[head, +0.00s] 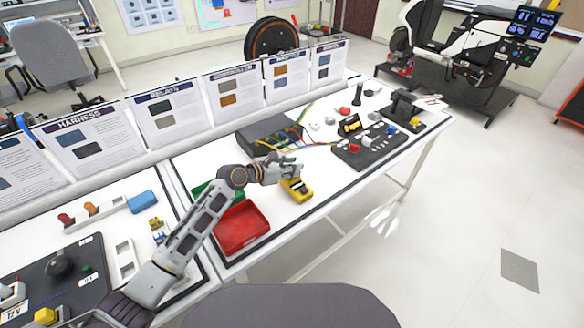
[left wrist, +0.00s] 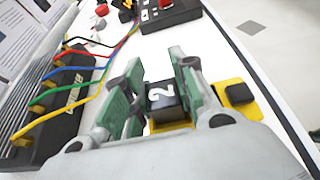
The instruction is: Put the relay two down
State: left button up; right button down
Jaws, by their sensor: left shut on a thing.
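My left gripper (head: 288,167) is over the middle of the white table. In the left wrist view its green-padded fingers (left wrist: 158,90) are shut on relay two (left wrist: 160,95), a small black block marked with a white 2. The relay is mostly hidden by the fingers in the head view. A yellow tester-like device (head: 298,190) with a dark window lies just below the gripper. It also shows beside and behind the relay in the left wrist view (left wrist: 235,90). I cannot tell whether the relay touches it. My right gripper is not in view.
A red tray (head: 241,228) and a green tray (head: 203,187) are left of the gripper. A dark box (head: 262,135) with coloured wires stands behind it. A black panel (head: 365,150) with small parts is to the right. Upright signs (head: 234,88) line the back.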

pick_arm(q)
jog(key=o, duration=0.6)
jog(key=shift+f, duration=0.1)
jog(key=shift+c, duration=0.2)
jog(key=o, duration=0.5)
jog(key=shift+c, duration=0.2)
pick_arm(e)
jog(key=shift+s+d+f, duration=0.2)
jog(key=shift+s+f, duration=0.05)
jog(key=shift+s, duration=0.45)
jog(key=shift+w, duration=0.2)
